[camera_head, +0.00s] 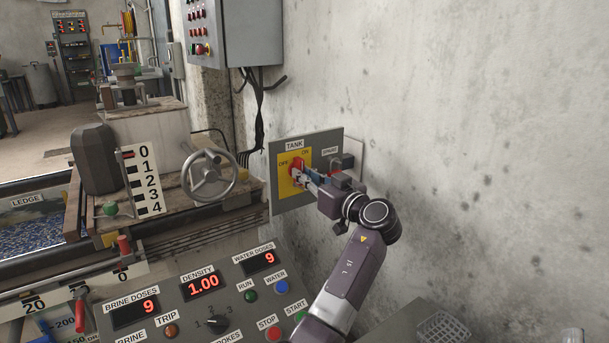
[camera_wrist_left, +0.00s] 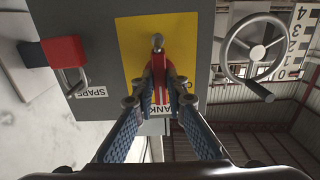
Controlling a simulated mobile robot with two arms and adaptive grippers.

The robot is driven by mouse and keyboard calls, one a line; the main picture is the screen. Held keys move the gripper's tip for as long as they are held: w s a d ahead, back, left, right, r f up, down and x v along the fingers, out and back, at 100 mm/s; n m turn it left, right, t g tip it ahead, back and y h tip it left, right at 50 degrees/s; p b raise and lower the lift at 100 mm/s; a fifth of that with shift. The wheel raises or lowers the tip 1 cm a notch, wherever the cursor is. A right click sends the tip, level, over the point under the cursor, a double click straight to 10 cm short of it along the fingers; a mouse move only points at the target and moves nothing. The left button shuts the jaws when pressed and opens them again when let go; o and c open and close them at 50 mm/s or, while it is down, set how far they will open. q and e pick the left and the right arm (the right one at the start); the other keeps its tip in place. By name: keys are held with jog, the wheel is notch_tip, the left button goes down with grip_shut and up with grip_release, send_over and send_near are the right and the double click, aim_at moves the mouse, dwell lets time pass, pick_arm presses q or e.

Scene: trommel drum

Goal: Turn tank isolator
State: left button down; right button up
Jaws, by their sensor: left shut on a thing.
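The tank isolator (camera_head: 296,167) is a red rotary handle on a yellow plate (camera_head: 288,184), under a "TANK" label with "OFF" at its left and "ON" at its upper right. The plate sits on a grey wall panel (camera_head: 335,143). My left gripper (camera_head: 304,173) reaches the red handle and is shut on it. In the left wrist view, the red handle (camera_wrist_left: 160,82) stands between the fingertips of my left gripper (camera_wrist_left: 161,103). The handle's exact angle is partly hidden by the fingers. My right gripper is not in view.
A handwheel (camera_head: 208,175) stands to the left. A control console (camera_head: 221,310) with displays and buttons lies below. A grey control box (camera_head: 240,30) hangs above.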

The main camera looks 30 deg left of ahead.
pick_arm(q)
jog(key=shift+f, duration=0.2)
jog(key=c, duration=2.2)
grip_release()
jog(key=shift+r, duration=0.1)
jog(key=shift+d, duration=0.15)
jog(key=v, duration=1.2)
